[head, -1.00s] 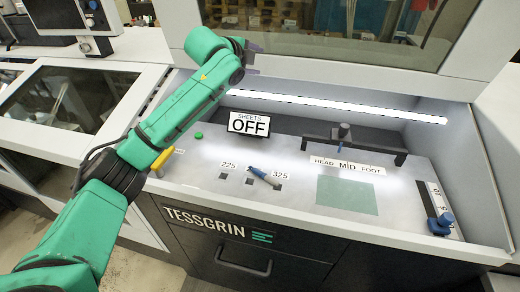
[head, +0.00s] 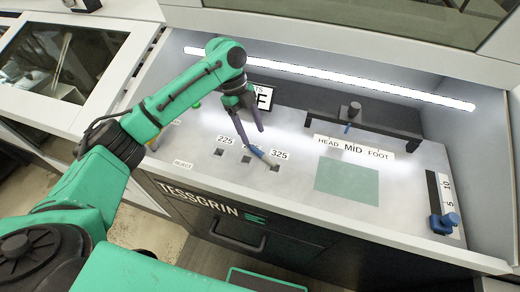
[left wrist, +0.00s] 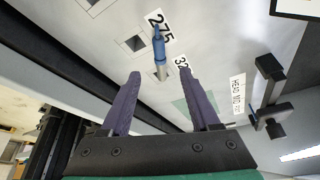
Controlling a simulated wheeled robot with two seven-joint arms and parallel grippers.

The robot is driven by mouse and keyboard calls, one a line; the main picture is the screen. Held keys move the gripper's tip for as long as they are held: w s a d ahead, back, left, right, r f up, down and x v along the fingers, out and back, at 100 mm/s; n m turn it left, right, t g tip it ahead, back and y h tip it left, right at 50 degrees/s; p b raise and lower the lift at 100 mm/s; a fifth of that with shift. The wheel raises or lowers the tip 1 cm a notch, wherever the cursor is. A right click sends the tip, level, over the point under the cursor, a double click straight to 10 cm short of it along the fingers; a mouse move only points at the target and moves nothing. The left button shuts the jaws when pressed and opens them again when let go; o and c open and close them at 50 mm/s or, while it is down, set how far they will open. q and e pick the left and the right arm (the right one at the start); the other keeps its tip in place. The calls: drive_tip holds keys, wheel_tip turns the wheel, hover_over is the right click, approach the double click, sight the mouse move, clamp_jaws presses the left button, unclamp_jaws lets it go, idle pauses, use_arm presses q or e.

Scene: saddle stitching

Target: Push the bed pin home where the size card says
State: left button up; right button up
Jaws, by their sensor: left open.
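The bed pin (head: 258,153), with a blue handle and a pale metal end, slants across the grey bed between the 275 and 325 places. It also shows in the left wrist view (left wrist: 159,46); I cannot tell whether its metal end rests in a hole. Square dark holes stand by the labels 225 (head: 225,140) and 325 (head: 279,155); the 275 label (left wrist: 160,27) shows in the left wrist view. My left gripper (head: 253,137) is open above the pin, its fingers either side of the pin's metal end in the wrist view.
A dark bridge (head: 362,128) with a HEAD MID FOOT strip (head: 353,147) stands to the right. A green patch (head: 347,178) lies before it. A blue knob (head: 445,223) sits at a scale on the far right.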

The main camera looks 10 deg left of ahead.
sight(261, 152)
use_arm(q)
drive_tip(key=p+x, duration=0.2)
drive_tip(key=x, duration=0.4)
drive_tip(key=shift+s+d+f+p, duration=0.1)
drive_tip(key=shift+d+f+p, duration=0.15)
drive_tip(key=shift+p, duration=0.1)
drive_tip(key=shift+f, duration=0.15)
clamp_jaws()
